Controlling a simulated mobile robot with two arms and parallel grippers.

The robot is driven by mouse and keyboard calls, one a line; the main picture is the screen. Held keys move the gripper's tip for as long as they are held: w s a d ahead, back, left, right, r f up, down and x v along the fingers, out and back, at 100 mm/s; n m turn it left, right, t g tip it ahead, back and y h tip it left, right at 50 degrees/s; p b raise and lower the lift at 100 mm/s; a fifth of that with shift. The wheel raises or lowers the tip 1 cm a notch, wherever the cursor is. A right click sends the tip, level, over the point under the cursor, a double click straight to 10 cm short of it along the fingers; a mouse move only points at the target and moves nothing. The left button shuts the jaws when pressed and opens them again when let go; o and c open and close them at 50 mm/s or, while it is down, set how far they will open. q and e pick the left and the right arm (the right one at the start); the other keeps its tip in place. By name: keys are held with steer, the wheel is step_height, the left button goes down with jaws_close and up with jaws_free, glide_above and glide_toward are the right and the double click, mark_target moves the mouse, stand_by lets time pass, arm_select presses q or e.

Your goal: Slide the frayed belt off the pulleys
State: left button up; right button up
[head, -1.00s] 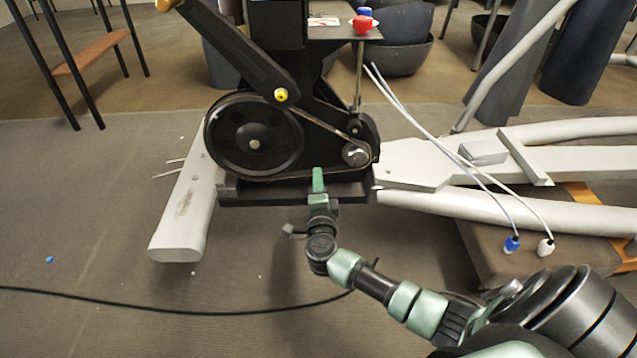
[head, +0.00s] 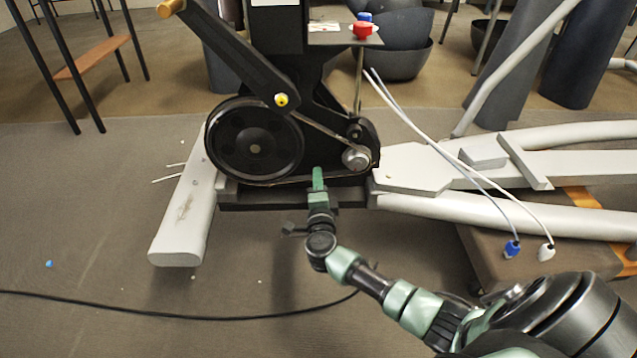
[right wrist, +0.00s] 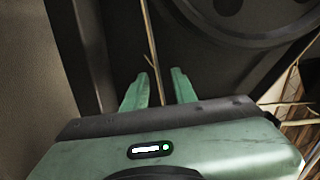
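The belt (head: 330,178) is a thin tan-brown band around the large black pulley (head: 256,149) and the small metal-faced pulley (head: 355,158). My right gripper (head: 318,172) points up at the belt's lower run, between the two pulleys. In the right wrist view its two green fingers (right wrist: 159,76) stand apart, and the belt strand (right wrist: 151,48) runs down into the gap between them. I see no finger pressed on the belt. The fingers hide a short part of the lower run in the head view. My left gripper is out of view.
A black crank arm with a yellow knob (head: 281,100) crosses above the large pulley. A white foot bar (head: 184,222) lies left; pale rails extend right. Two cables end in a blue plug (head: 512,249) and a white plug (head: 546,253). A black cord crosses the floor.

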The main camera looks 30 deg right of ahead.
steer(key=shift+w+d, duration=0.3)
steer(key=shift+w, duration=0.1)
stand_by(0.3)
jaws_close()
stand_by(2.9)
